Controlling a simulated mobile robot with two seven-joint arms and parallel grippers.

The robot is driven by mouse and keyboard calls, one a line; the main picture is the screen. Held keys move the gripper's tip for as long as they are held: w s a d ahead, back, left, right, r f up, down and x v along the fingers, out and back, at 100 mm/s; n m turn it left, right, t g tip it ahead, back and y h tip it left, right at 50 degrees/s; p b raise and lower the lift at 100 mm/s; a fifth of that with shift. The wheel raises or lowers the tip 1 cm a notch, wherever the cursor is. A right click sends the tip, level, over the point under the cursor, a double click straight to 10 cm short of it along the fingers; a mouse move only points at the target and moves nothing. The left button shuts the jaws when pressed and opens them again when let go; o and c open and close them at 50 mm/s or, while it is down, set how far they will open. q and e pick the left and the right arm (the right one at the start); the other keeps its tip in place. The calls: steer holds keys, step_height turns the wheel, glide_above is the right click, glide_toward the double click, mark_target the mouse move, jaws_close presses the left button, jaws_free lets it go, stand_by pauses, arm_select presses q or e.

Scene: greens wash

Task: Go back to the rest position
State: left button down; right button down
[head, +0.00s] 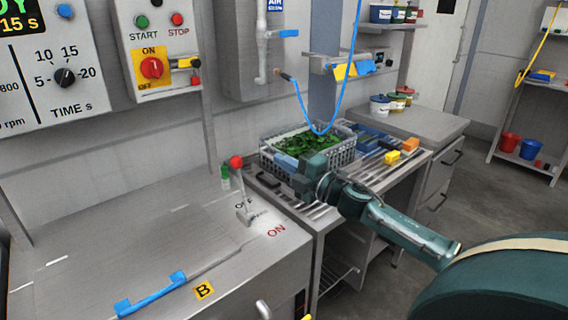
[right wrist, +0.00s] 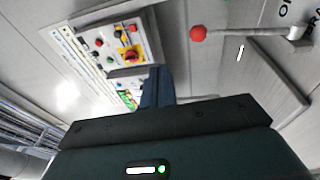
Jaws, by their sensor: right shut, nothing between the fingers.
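My right gripper (head: 309,180) is in the head view, on the green arm that comes in from the right. It is above the slatted steel counter, in front of the crate of greens, and hides part of the crate's front. In the right wrist view the gripper (right wrist: 157,88) is shut, with nothing between its fingers. It points towards a control panel (right wrist: 122,50), and a lever with a red knob (right wrist: 198,33) shows to its right. My left gripper does not show in either view.
A grey crate (head: 343,157) of leafy greens stands on the slatted counter (head: 322,212). A blue hose (head: 303,105) hangs over the crate.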

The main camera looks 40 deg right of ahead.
stand_by(0.5)
steer(key=s+a+f+m+g, duration=0.1)
steer(key=s+a+f+m, duration=0.2)
steer(key=f, duration=0.2)
steer(key=s+a+f+m+g+h, duration=0.1)
steer(key=s+a+f+m, duration=0.15)
steer(key=f, duration=0.35)
steer(key=s+a+f+m+g, duration=0.1)
steer(key=s+a+f+m, duration=0.2)
steer(key=a+f, duration=0.15)
steer(key=s+a+f+m+g+p, duration=0.1)
steer(key=s+a+f+m+g, duration=0.1)
steer(key=s+a+f+m, duration=0.2)
steer(key=s+a+f+m+g, duration=0.3)
steer(key=s+a+f+m, duration=0.2)
steer(key=s+a, duration=0.5)
steer(key=s+f, duration=0.2)
steer(key=s, duration=0.2)
steer(key=shift+f+p, duration=0.3)
steer(key=shift+p, duration=0.1)
